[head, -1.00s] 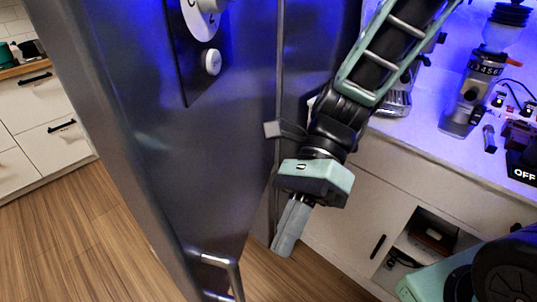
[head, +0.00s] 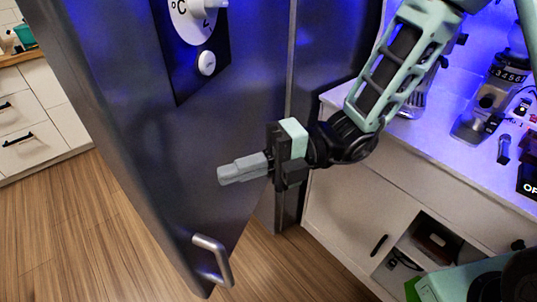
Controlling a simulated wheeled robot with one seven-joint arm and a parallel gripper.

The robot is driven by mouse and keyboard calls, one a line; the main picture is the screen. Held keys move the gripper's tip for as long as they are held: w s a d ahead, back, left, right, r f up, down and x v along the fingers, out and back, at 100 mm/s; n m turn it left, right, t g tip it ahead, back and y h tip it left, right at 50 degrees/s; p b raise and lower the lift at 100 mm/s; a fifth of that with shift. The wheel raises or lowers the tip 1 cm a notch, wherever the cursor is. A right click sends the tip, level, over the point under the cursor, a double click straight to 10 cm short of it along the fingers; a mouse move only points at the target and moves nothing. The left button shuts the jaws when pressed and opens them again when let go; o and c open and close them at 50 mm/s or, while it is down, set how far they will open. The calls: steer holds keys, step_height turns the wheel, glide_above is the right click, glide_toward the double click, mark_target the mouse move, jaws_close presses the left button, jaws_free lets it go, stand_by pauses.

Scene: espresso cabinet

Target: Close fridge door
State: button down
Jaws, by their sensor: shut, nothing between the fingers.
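The fridge door (head: 130,120) is a dark metal panel on the left of the head view, standing at an angle to the counter. It has a metal bar handle (head: 214,262) near its lower edge, and a temperature dial (head: 197,18) with a white button (head: 207,63) near the top. My gripper (head: 222,175) is shut and empty. It points left in front of the door panel, above and a little right of the handle. I cannot tell whether the fingertips touch the door.
A white counter (head: 430,130) with a cabinet below stands on the right. A coffee grinder (head: 490,98) is on it. An open cabinet compartment (head: 432,240) is at the lower right. White drawers (head: 30,120) stand at the far left. Wooden floor (head: 85,225) is clear at the lower left.

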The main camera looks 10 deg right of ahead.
mark_target(180, 174)
steer(key=shift+w+a+p, duration=0.15)
steer(key=shift+w+a, duration=0.15)
steer(key=shift+a, duration=0.45)
steer(key=shift+w+a+p, duration=0.15)
steer(key=shift+w+a, duration=0.1)
steer(key=shift+a, duration=0.45)
steer(key=shift+w+a+p, duration=0.15)
steer(key=shift+w+a, duration=0.15)
steer(key=shift+a, duration=0.45)
